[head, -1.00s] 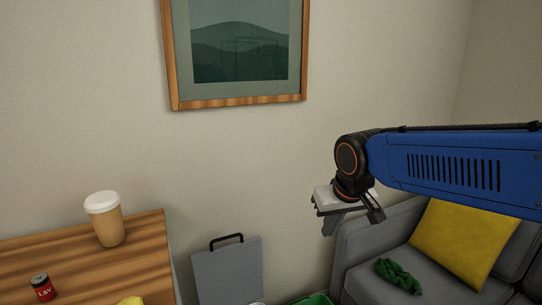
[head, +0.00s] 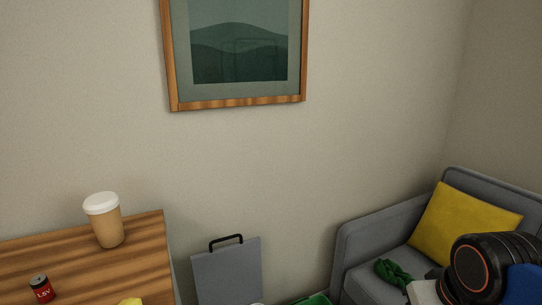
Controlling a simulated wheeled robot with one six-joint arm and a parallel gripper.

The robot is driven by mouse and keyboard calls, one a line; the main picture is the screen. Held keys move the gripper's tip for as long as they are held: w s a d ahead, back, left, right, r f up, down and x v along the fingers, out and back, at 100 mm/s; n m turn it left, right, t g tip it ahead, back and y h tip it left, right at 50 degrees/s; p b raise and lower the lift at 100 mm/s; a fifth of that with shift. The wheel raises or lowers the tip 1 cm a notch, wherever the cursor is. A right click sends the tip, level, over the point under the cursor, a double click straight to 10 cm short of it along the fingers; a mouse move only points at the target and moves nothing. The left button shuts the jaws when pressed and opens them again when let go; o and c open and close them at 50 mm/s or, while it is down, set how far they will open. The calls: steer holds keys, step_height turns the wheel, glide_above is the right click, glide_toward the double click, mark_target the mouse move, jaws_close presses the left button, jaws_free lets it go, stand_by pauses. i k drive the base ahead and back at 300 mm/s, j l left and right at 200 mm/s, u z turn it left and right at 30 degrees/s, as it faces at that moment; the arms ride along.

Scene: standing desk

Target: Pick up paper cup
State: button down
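The paper cup (head: 108,224) is tan with a white lid. It stands upright on the wooden desk (head: 142,258), near the back right part of the visible top, in the lower left of the head view. My arm's wrist shows at the lower right corner, in front of the grey sofa and far from the cup. The fingers of my gripper are below the picture edge and do not show.
A red battery (head: 41,288) stands on the desk, and a yellow object (head: 130,301) shows at the bottom edge. A grey panel with a black handle (head: 227,270) leans by the wall. The sofa (head: 379,233) holds a yellow cushion (head: 459,224) and a green cloth (head: 392,272). A green container (head: 314,299) is partly visible.

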mark_target(103, 209)
steer(key=u, duration=1.45)
steer(key=k+j, duration=0.2)
steer(key=k, duration=0.2)
